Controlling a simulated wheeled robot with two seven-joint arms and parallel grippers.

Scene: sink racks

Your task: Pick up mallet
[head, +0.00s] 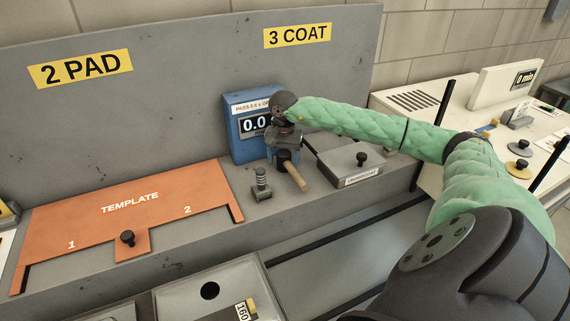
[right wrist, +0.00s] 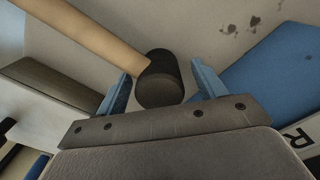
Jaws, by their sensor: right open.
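The mallet (head: 296,177) has a pale wooden handle and a dark cylindrical head. It lies on the grey ledge in front of the blue gauge box, its handle pointing toward the front right. My right gripper (head: 284,151) is over the mallet's head and hides part of it. In the right wrist view, the mallet's head (right wrist: 160,80) lies between the two blue fingers of the open right gripper (right wrist: 162,82), with gaps on both sides. The handle runs off to the upper left there. My left gripper is not in view.
The blue gauge box (head: 241,136) stands close behind my right gripper. A bolt-like metal post (head: 261,184) is left of the mallet, and a grey box with a black knob (head: 345,166) is right of it. An orange template (head: 190,198) lies further left.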

